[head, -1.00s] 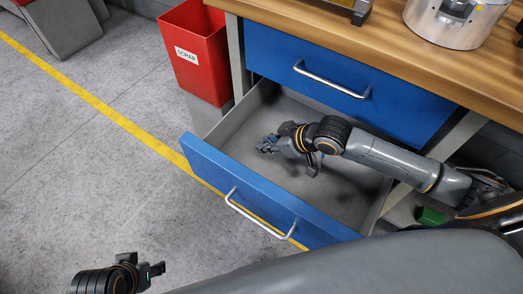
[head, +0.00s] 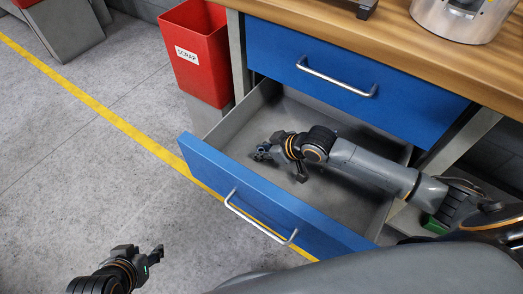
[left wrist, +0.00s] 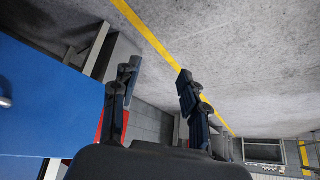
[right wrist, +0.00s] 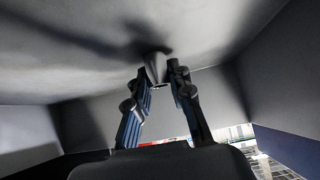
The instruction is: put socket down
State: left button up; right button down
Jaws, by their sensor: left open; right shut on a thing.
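The socket (right wrist: 155,67), a small grey metal piece, shows between the fingertips of my right gripper (right wrist: 160,80) in the right wrist view. The fingers are shut on it, and it is close to the drawer floor; I cannot tell if it touches. In the head view my right gripper (head: 281,165) is inside the open lower blue drawer (head: 275,208), and the socket is hidden there. My left gripper (head: 143,262) is open and empty above the floor at the lower left. Its spread fingers show in the left wrist view (left wrist: 157,76).
A closed blue drawer (head: 345,100) with a metal handle is above the open one. A red scrap bin (head: 200,60) stands left of the bench. The wooden benchtop (head: 400,40) holds a metal housing (head: 465,18). The open drawer otherwise looks empty.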

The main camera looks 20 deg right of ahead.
jog(key=c, duration=1.2)
grip_release()
jog(key=shift+f, duration=0.15)
